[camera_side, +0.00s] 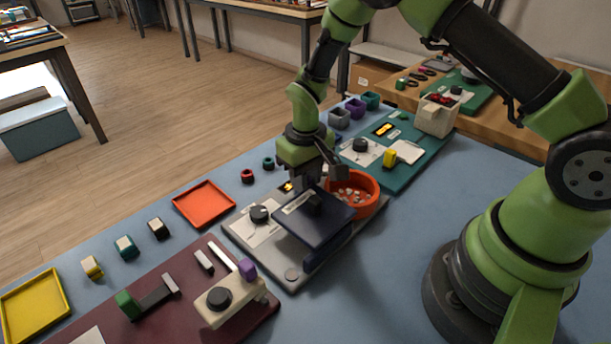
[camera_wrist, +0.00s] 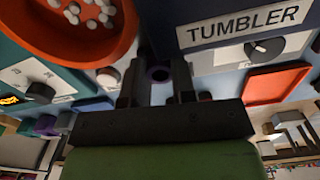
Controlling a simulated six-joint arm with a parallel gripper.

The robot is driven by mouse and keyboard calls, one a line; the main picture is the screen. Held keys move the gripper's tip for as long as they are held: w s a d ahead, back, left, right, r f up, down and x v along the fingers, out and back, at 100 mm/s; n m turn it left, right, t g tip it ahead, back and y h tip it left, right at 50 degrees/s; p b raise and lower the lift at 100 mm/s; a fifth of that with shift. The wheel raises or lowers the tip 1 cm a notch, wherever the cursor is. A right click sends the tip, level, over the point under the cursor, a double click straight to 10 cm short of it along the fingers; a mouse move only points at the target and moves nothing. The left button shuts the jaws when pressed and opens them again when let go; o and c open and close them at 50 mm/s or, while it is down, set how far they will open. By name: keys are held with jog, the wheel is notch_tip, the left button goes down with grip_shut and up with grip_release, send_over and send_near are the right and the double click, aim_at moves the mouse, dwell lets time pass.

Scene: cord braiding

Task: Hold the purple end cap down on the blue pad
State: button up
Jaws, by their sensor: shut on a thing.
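My gripper (camera_wrist: 158,85) is shut on a small dark purple round piece with a hole, which looks like the purple end cap (camera_wrist: 158,73). In the side view my gripper (camera_side: 312,180) points down behind the dark tumbler box, beside the orange bowl. The cap is hidden there, and I cannot tell whether it touches a surface beneath. I cannot make out a separate blue pad under it; it may be hidden by the box or my fingers.
The dark tumbler box (camera_side: 325,219) stands on a grey plate close to my gripper. The orange bowl (camera_side: 370,184) with pale pieces is right of it. A red tray (camera_side: 204,204) lies to the left. A beige device with a purple block (camera_side: 247,269) is at the front.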

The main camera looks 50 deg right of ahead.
jog(key=shift+r, duration=2.95)
